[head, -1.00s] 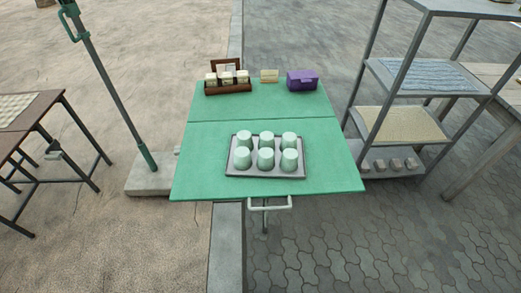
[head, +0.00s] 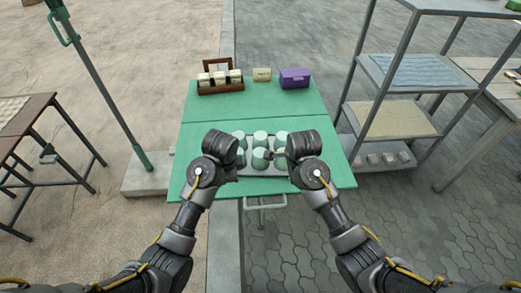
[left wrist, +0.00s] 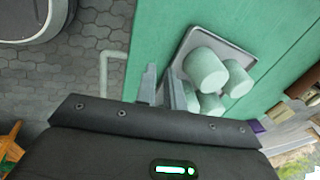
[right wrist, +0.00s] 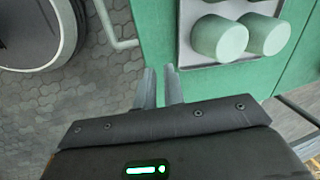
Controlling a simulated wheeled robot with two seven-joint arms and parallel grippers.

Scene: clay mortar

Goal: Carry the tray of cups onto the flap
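A seam divides this panel from the far one; I cannot tell which part is the flap. My left gripper (head: 236,174) is at the tray's left end and my right gripper (head: 287,158) at its right end. In the left wrist view a gap shows between the fingers (left wrist: 163,88), with the tray (left wrist: 224,46) beyond. The right wrist view shows parted, empty fingers (right wrist: 160,87) beside the tray (right wrist: 190,57).
On the far panel stand a brown wooden holder (head: 222,89) with pale jars, a cream block (head: 262,75) and a purple box (head: 294,78). A green pole (head: 98,85) rises at left. A metal shelf rack (head: 380,85) stands close on the right.

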